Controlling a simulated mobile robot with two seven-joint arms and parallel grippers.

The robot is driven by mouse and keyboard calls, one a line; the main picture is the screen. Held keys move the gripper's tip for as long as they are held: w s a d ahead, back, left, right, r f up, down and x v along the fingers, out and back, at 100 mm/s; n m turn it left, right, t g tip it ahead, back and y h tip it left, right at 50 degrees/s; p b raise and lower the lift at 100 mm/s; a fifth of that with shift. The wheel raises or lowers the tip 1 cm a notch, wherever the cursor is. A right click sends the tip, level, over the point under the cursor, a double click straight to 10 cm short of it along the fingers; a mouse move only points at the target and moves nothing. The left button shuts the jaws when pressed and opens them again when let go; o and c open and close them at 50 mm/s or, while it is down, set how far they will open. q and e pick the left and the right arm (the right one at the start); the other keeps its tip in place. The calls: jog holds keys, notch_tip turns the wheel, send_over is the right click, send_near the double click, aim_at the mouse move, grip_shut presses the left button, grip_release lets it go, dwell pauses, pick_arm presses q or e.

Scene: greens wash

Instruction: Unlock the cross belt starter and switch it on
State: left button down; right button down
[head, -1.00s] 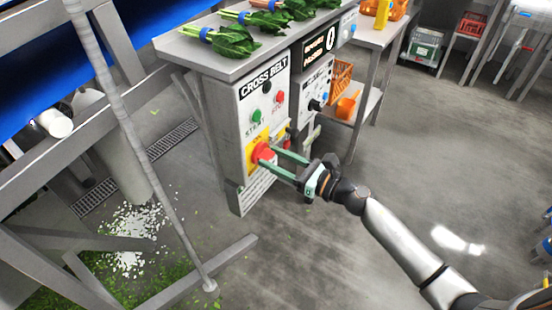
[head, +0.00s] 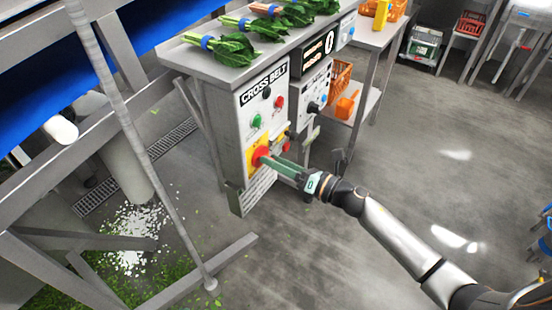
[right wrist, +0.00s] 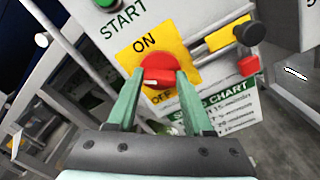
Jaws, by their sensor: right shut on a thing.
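The CROSS BELT starter box (head: 243,106) is a grey panel with a green START button (head: 257,121) and a red button (head: 279,102). Low on it, a red rotary knob (head: 259,155) sits on a yellow plate, also in the right wrist view (right wrist: 158,68). ON is printed above the knob and OFF below. My right gripper (head: 272,161) is shut on the knob, one green finger on each side. A pale mark shows on the knob's lower edge; its exact setting is unclear. I see no padlock on the knob. My left gripper is not in view.
Beside the knob are a yellow piece (right wrist: 228,36), a black knob (right wrist: 251,33) and a small red part (right wrist: 248,66). A second control box (head: 314,85) stands to the right. Greens bunches (head: 232,48) lie on the shelf above. Floor to the right is open.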

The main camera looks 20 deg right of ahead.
pick_arm(q)
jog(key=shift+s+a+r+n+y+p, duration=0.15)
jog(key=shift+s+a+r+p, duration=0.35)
jog(key=shift+p, duration=0.45)
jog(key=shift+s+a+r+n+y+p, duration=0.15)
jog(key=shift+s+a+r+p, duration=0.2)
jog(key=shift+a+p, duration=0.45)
pick_arm(e)
jog(key=shift+f+m, duration=0.2)
jog(key=shift+m, duration=5)
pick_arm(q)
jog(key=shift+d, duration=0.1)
pick_arm(e)
jog(key=c, duration=0.7)
grip_release()
jog(key=shift+d, duration=0.1)
jog(key=o, duration=0.4)
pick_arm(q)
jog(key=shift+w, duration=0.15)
